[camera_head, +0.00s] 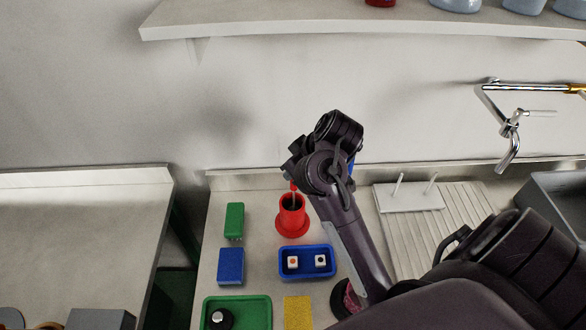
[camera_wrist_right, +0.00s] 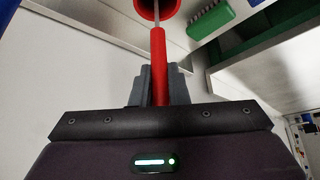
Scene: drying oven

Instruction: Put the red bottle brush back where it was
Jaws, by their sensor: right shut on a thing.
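The red bottle brush shows its red handle (camera_wrist_right: 159,62) and thin grey shaft in the right wrist view. My right gripper (camera_wrist_right: 153,88) is shut on that handle. The shaft runs to the mouth of a red flanged holder (camera_head: 292,220); the holder's rim also shows at the top of the right wrist view (camera_wrist_right: 146,12). In the head view, a bit of red handle and the shaft show at the holder's mouth, below my right wrist. The brush head is hidden, and its depth in the holder cannot be told. My left gripper is not in view.
A green brush (camera_head: 234,220) and blue sponge (camera_head: 231,265) lie left of the holder. A blue tray (camera_head: 306,274) with two small white blocks sits in front. A green tray (camera_head: 262,307), yellow sponge (camera_head: 298,312), white rack (camera_head: 410,197) and tap (camera_head: 508,130) are also near.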

